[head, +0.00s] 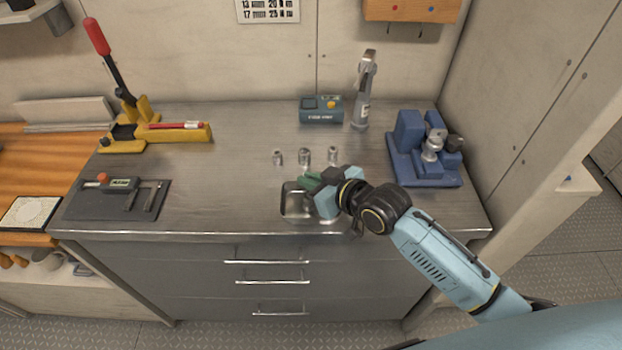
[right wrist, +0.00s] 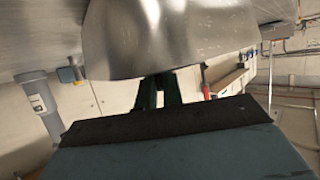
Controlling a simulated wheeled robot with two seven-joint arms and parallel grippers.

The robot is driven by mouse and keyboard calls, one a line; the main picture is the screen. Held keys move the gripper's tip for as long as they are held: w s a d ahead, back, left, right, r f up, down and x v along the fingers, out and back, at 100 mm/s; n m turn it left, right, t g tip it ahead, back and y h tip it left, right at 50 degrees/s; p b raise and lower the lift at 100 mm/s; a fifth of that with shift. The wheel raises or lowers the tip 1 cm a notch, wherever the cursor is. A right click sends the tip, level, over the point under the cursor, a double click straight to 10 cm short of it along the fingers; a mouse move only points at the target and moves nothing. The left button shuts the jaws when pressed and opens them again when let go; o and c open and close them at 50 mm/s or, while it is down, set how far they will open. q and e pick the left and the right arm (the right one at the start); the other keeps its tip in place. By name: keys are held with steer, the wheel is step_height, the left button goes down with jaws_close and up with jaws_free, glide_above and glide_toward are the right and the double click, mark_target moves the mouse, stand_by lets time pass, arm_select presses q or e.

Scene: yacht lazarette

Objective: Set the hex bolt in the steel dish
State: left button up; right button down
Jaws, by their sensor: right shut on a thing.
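The steel dish (head: 284,204) is a small square tray near the front edge of the counter. My right gripper (head: 308,181) reaches over it from the right, its green fingers shut at the dish's far side and its body covering much of the dish. In the right wrist view, a large shiny steel form, which looks like the dish wall (right wrist: 170,40), hides the tips of the dark green fingers (right wrist: 158,90). The hex bolt does not show clearly; what the fingers grip is hidden behind the hand and the steel. My left gripper is out of view.
Three small metal pieces (head: 305,156) stand just behind the dish. A blue vise-like fixture (head: 420,165) is at right, a blue-grey box (head: 321,110) and grey upright tool (head: 364,90) at the back. A dark mat (head: 88,205) and yellow tool (head: 180,133) are at left.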

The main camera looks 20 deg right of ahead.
steer(key=c, duration=1.5)
jaws_free()
steer(key=shift+f, duration=0.1)
steer(key=shift+c, duration=0.2)
steer(key=shift+s+r, duration=0.1)
steer(key=shift+r, duration=0.1)
steer(key=p+v, duration=0.1)
steer(key=v, duration=1)
steer(key=shift+s+d, duration=0.3)
steer(key=shift+s, duration=0.05)
